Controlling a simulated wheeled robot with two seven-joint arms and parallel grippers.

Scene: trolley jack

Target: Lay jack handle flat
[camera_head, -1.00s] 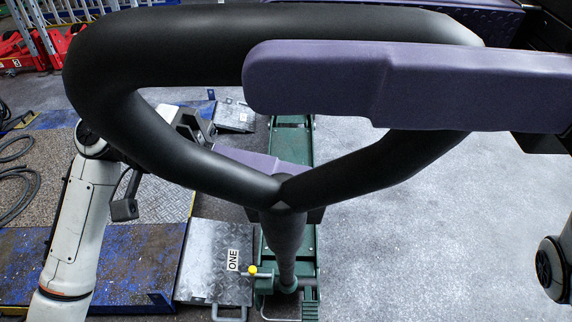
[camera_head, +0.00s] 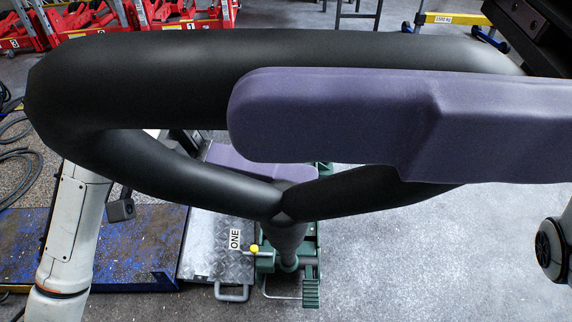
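The jack handle (camera_head: 285,50) is a thick black loop close to the camera. Its two lower bars meet in a V above a grey shaft (camera_head: 287,240) that runs down to the green trolley jack (camera_head: 310,280) on the floor. A purple finger of my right gripper (camera_head: 400,125) lies across the near side of the loop's upper bar, coming from the right. The rest of that gripper is mostly hidden by the handle.
A metal plate marked ONE (camera_head: 215,250) lies left of the jack, beside a worn blue ramp (camera_head: 135,250). Red jacks (camera_head: 165,15) and a yellow bar (camera_head: 450,18) stand at the back. The grey floor on the right is clear.

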